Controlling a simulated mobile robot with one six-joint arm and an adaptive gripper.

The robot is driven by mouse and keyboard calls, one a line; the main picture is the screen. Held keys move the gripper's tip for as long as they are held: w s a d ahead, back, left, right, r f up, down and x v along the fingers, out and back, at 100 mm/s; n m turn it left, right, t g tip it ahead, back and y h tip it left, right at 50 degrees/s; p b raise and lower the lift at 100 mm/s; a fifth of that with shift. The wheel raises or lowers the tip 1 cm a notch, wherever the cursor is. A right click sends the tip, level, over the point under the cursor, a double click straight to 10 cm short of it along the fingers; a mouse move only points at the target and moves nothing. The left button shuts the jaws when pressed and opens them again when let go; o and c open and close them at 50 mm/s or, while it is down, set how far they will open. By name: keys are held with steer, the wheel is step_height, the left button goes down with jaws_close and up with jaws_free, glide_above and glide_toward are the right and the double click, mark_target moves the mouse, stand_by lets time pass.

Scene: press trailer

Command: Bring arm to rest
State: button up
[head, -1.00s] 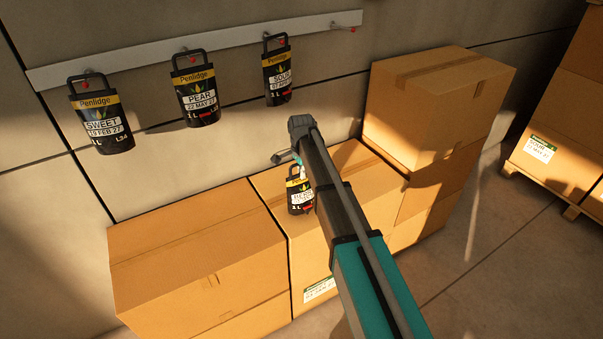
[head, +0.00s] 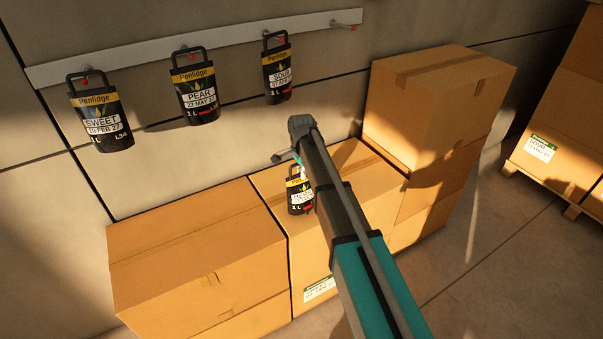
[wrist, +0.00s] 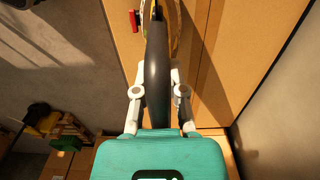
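My arm reaches away from me in the head view, its wrist over the carton row. My gripper (head: 299,166) is mostly hidden behind the arm there. A black pouch (head: 299,197) with a yellow band and white label hangs just below it, in front of or over a carton; I cannot tell whether it touches. In the wrist view the two white fingers (wrist: 159,93) stand on either side of the pouch's thick black handle (wrist: 157,70) and close on it. The pouch's body is mostly hidden beyond the handle.
Three similar pouches, SWEET (head: 101,121), PEAR (head: 196,95) and SOUR (head: 277,75), hang from a grey wall rail (head: 215,42). A carton (head: 200,260) stands at left; a taller stack (head: 425,110) stands right of my arm. More cartons (head: 560,110) sit on a pallet at far right.

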steer(key=o, duration=0.3)
stand_by(0.4)
